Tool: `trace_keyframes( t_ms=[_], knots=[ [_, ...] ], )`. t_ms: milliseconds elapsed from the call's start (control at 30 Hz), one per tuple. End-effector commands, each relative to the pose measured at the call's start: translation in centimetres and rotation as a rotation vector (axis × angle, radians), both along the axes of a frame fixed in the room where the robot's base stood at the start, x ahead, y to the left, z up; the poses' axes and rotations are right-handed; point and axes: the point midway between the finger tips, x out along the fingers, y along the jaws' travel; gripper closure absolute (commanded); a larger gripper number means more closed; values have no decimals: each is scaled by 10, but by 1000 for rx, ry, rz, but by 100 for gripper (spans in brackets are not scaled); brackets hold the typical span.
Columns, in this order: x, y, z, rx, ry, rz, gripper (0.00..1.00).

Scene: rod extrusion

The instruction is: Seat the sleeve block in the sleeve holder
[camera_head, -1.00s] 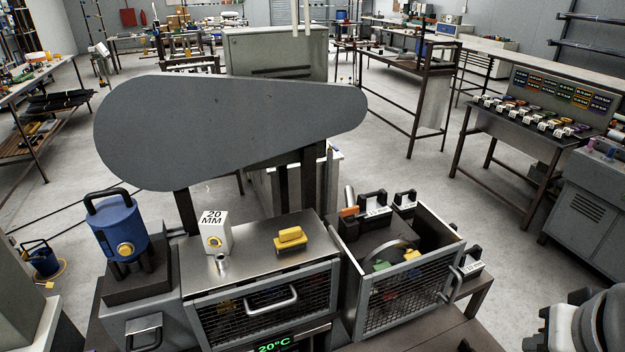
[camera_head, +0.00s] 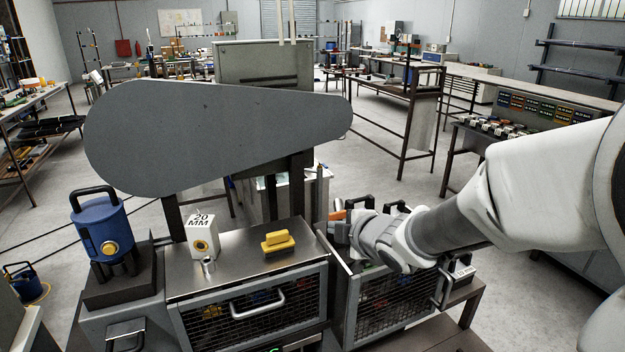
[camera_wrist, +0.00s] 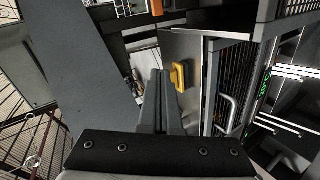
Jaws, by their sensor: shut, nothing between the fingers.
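A white block marked "20 MM" (camera_head: 203,235) with a yellow ring on its front stands on the metal machine top; it looks like the sleeve block, but I cannot be sure. A short silver cylinder (camera_head: 208,266) stands in front of it. I cannot tell which part is the sleeve holder. My gripper (camera_head: 338,228) is at the open mesh-front box, right of the machine top, and its tips are hard to make out there. In the wrist view its two fingers (camera_wrist: 160,75) are together with nothing between them, apart from the block.
A yellow handled piece (camera_head: 277,242) sits on the machine top and also shows in the wrist view (camera_wrist: 180,77). The mesh-front box (camera_head: 385,305) holds black-handled pieces, partly hidden by my arm. A large grey guard (camera_head: 215,135) rises behind. A blue canister (camera_head: 103,230) stands left.

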Motion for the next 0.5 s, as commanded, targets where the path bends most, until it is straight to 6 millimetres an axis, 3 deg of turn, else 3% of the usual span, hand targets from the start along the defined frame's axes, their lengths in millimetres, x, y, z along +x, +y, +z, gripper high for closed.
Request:
trace_keyframes(
  t_ms=[33,167,300,500],
  knots=[
    [3,17,-18,-4,-24,88,100],
    [0,65,-42,9,-131,328,100],
    [-14,108,-62,69,-260,554,100],
    [-41,144,-72,182,-421,759,100]
  ],
)
